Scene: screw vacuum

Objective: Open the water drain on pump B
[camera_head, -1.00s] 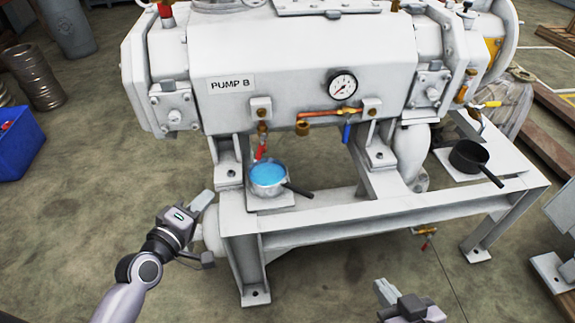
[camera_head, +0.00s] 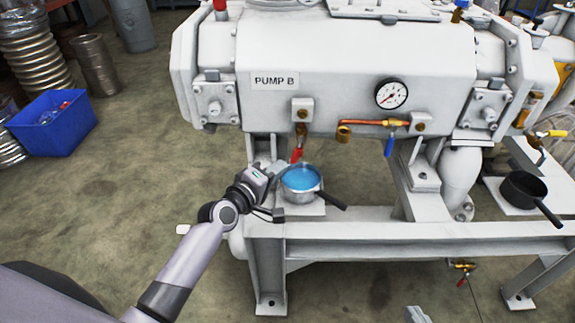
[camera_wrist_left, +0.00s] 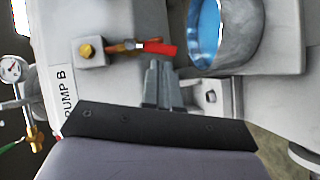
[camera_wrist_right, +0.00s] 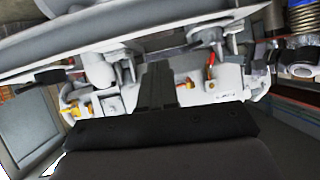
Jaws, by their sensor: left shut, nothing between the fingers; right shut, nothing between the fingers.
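Pump B (camera_head: 350,95) is a white machine with a "PUMP B" label (camera_head: 275,81). Under its left part hangs a brass valve with a red handle (camera_head: 297,155), pointing down and slightly tilted. The red handle also shows in the left wrist view (camera_wrist_left: 160,48). A second brass valve with a blue handle (camera_head: 389,146) hangs below the gauge (camera_head: 391,95). My left gripper (camera_head: 278,167) is shut and empty, just left of the red handle, with its tips close to it but apparently apart (camera_wrist_left: 158,66). My right gripper (camera_head: 417,315) is shut and empty, low at the picture's bottom edge.
A metal pot of blue liquid (camera_head: 301,194) stands under the red-handled valve, close to my left gripper. A dark pan (camera_head: 523,189) stands on the right. The white frame beam (camera_head: 400,233) runs across the front. A blue crate (camera_head: 55,122) is on the floor at left.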

